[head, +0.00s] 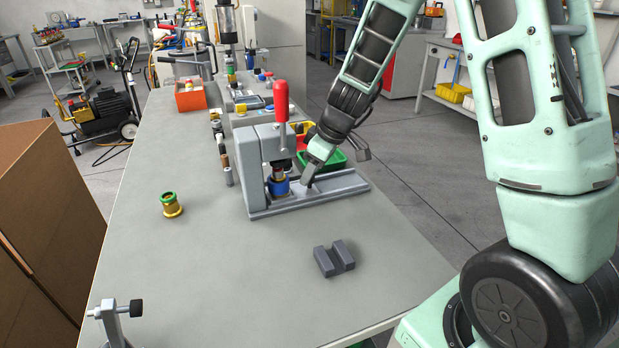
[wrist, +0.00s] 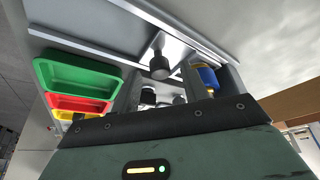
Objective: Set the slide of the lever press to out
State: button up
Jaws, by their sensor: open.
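The grey lever press (head: 262,150) stands on the bench with its red handle (head: 281,100) upright. Its base has a long railed track (head: 335,190) running to the right. A blue holder (head: 279,187) with a brass-coloured part sits under the ram, at the left of the track; it also shows in the wrist view (wrist: 207,76). My gripper (head: 309,182) is open, pointing down over the track just right of the blue holder. In the wrist view a dark knob (wrist: 160,66) on the slide appears between my fingers (wrist: 161,84); contact cannot be told.
Green (head: 334,159) and yellow (head: 305,127) bins stand close behind the track. A grey notched block (head: 334,258) lies in front of the press, and a brass fitting with a green ring (head: 171,204) stands to the left. The bench front is mostly clear.

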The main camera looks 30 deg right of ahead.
jog(key=shift+x, duration=1.05)
grip_shut()
jog(key=d+b, duration=0.2)
jog(key=d, duration=0.2)
jog(key=s+d+b, duration=0.1)
jog(key=d+b, duration=0.1)
jog(key=d, duration=0.2)
jog(key=s+d+b, duration=0.1)
jog(key=d+b, duration=0.1)
jog(key=d, duration=0.2)
jog(key=shift+s+d+b, duration=0.2)
jog(key=shift+b, duration=0.15)
jog(key=shift+s+d+r, duration=0.1)
jog(key=shift+d, duration=0.3)
grip_release()
